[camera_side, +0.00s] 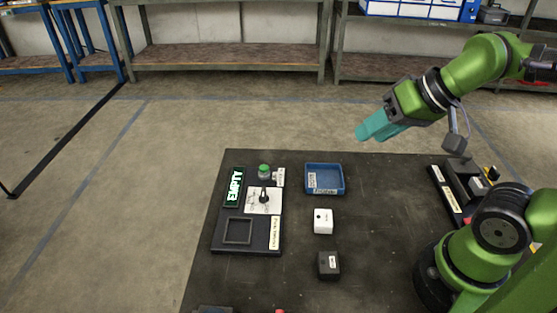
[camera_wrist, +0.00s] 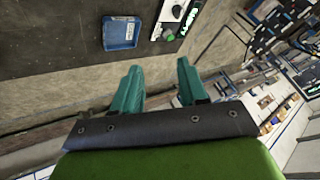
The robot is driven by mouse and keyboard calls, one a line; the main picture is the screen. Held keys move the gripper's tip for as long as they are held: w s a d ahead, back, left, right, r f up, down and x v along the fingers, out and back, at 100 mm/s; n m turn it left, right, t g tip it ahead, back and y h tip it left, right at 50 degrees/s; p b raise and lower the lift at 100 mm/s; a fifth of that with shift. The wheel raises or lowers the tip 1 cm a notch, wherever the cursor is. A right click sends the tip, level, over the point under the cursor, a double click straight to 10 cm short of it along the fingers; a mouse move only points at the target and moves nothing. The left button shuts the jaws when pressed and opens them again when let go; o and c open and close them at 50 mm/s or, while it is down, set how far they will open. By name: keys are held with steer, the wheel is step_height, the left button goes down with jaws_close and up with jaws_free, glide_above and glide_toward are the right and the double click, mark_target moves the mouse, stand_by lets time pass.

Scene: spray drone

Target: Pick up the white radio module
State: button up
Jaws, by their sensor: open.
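The white radio module (camera_side: 323,221) is a small white block with a dark mark on top. It sits on the dark table, below the blue tray and right of the black panel in the side view. It does not show in the wrist view. My gripper (camera_side: 371,132) has teal fingers and is raised above the far edge of the table, well away from the module. In the wrist view the two fingers of my gripper (camera_wrist: 158,80) are apart with nothing between them.
A blue tray (camera_side: 324,192) lies beyond the module; it also shows in the wrist view (camera_wrist: 122,46). A black block (camera_side: 329,264) sits nearer the camera. A black panel (camera_side: 262,246) holds a square recess, a knob, a green button (camera_side: 264,168) and a lit "EMPTY" sign (camera_side: 234,187).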

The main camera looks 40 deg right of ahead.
steer(key=o, duration=0.6)
steer(key=shift+c, duration=0.2)
steer(key=n+g+h, duration=0.2)
steer(key=n+g, duration=0.5)
steer(key=n, duration=2.4)
glide_above(324, 218)
step_height(324, 218, down, 7)
step_height(324, 218, down, 16)
steer(key=shift+f, duration=0.25)
